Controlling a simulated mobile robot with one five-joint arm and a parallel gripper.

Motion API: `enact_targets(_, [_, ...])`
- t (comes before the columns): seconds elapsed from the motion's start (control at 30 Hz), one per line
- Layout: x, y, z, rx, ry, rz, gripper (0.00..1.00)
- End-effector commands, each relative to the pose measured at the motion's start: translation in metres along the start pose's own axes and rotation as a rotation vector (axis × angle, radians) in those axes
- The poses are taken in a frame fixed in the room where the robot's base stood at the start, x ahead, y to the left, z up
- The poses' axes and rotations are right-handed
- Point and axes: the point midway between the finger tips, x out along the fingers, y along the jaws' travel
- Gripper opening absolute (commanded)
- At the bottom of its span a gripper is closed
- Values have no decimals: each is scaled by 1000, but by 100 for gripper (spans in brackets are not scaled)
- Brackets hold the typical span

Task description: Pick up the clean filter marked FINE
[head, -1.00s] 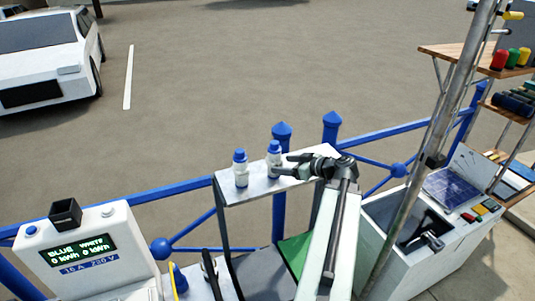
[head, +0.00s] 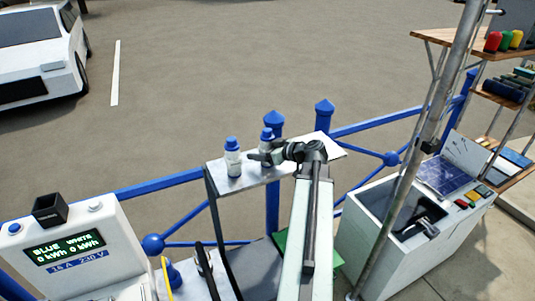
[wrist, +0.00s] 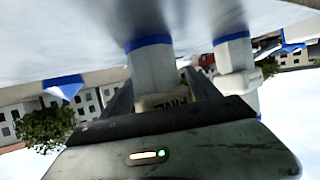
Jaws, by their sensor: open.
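Two white filters with blue caps stand upright on a pale shelf (head: 305,155) in the head view: a left one (head: 232,163) and a right one (head: 267,136). My gripper (head: 259,157) is open at the right filter, hiding part of its body. In the wrist view, which is upside down, the filter marked FINE (wrist: 153,68) stands between the fingers of my gripper (wrist: 160,92). I cannot tell whether the fingers touch it. The other filter (wrist: 235,56) stands just beside it, near one finger.
A blue railing (head: 365,124) with posts runs behind the shelf. A charging post (head: 65,245) with a lit display stands at left. A metal pole (head: 425,150) and a white cabinet (head: 375,245) stand at right. The shelf's right part is bare.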

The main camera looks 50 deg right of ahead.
Motion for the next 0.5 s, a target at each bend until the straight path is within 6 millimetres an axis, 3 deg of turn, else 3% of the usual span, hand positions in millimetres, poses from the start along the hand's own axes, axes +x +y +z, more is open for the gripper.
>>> enact_targets(0.17, [1, 0, 0, 1, 0, 1, 70])
enact_targets(0.27, [0, 0, 0, 1, 0, 1, 48])
enact_targets(0.43, [0, 0, 0, 1, 0, 1, 1])
enact_targets(0.5, [0, 1, 0, 1, 0, 2, 0])
